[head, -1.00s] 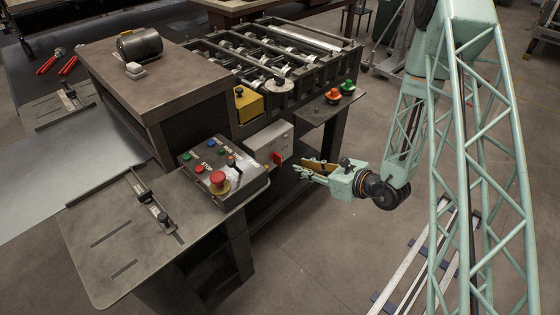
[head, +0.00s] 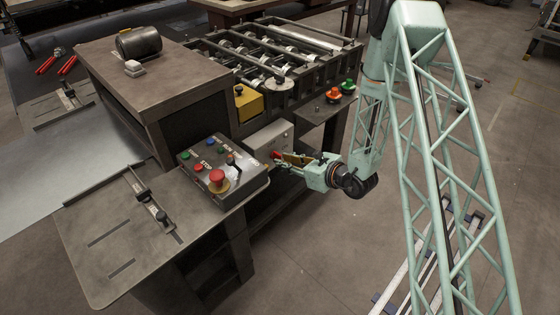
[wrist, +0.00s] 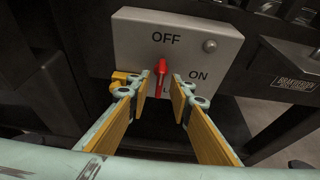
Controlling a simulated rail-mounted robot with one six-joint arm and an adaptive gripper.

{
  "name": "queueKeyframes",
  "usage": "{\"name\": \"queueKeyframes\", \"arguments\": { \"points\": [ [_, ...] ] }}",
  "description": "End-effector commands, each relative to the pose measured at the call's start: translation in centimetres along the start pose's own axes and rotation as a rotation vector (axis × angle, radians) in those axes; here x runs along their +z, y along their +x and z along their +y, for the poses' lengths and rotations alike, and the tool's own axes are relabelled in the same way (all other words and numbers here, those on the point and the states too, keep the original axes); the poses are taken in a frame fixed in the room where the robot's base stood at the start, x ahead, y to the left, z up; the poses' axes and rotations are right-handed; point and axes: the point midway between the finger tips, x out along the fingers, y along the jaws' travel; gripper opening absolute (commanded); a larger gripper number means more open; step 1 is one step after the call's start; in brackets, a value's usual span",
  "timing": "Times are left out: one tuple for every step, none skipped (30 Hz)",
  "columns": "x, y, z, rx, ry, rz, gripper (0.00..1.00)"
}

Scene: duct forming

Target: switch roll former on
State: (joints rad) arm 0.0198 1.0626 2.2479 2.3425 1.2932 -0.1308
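The roll former (head: 270,62) stands with a grey switch box on its side (head: 270,140). In the wrist view the box (wrist: 135,42) carries the words OFF at the top and ON at the right. Its red switch handle (wrist: 161,68) points up toward OFF. My gripper (wrist: 160,90) is open, with one finger to the left and one to the right of the red handle, apart from it. In the head view my gripper (head: 282,160) is at the box, and the handle is partly hidden by it.
A control panel (head: 222,168) with coloured buttons and a red emergency stop sits left of the box. A small shelf (head: 318,112) with orange and green knobs stands to the right.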

Motion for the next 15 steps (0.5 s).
{"name": "queueKeyframes", "arguments": {
  "points": [
    [-0.1, 0.7, 0.1, 0.001, -0.001, 0.0, 0.2],
    [-0.1, 1.0, 0.0, 0.001, -0.001, 0.0, 0.2],
    [-0.1, 1.3, 0.0, 0.001, -0.001, 0.0, 0.2],
    [-0.1, 1.6, 0.0, 0.001, -0.001, 0.0, 0.2],
    [-0.1, 1.8, 0.0, 0.001, -0.001, 0.0, 0.2],
    [-0.1, 2.0, 0.0, 0.001, -0.001, 0.0, 0.2],
    [0.0, 2.2, 0.0, 0.001, -0.001, 0.0, 0.2],
    [0.0, 2.4, 0.0, 0.001, -0.001, 0.0, 0.2],
    [0.0, 2.5, 0.0, 0.001, -0.001, 0.0, 0.2],
    [0.0, 2.6, 0.0, 0.0, -0.001, 0.0, 0.2],
    [0.0, 2.7, 0.0, 0.0, -0.001, 0.0, 0.2],
    [0.0, 2.8, 0.0, 0.0, -0.001, -0.001, 0.2],
    [0.0, 2.8, 0.0, 0.0, -0.001, -0.001, 0.2],
    [0.0, 2.9, 0.0, 0.0, -0.001, 0.0, 0.2],
    [0.0, 2.9, 0.0, 0.0, 0.0, 0.0, 0.2]
  ]
}}
